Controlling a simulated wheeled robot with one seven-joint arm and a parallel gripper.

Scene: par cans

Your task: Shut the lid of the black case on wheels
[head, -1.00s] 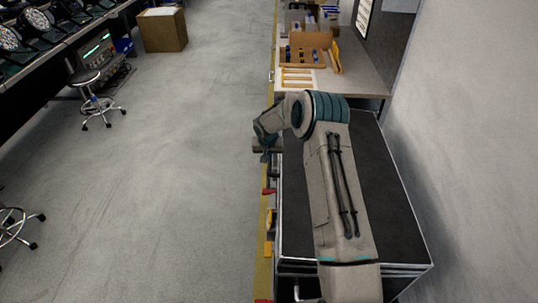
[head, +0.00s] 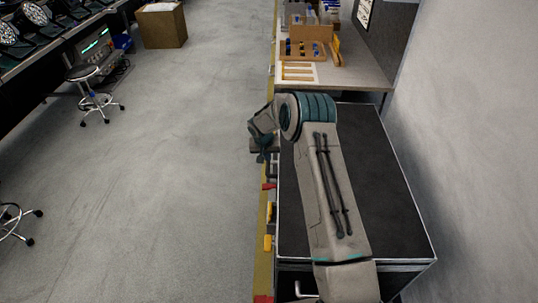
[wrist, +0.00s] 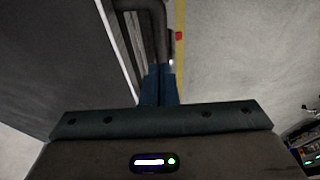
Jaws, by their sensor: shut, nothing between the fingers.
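The black case (head: 385,185) has a flat dark top with silver edges and stands at the right in the head view. Its lid lies level on top and looks down; a thin seam runs along the near edge. In the wrist view its dark top (wrist: 45,60) fills the left, with a pale edge strip. My arm reaches across the case. My gripper (head: 264,150) is beside the case's left edge in the head view, small and partly hidden by my wrist. In the wrist view my gripper's fingers (wrist: 158,88) are together and empty, near a dark bent bar.
A bench (head: 350,75) with wooden racks stands beyond the case. A yellow strip with red and yellow pieces runs along the case's left side. Open grey floor (head: 180,190) lies to the left, with a stool (head: 95,95) farther off. A wall is close on the right.

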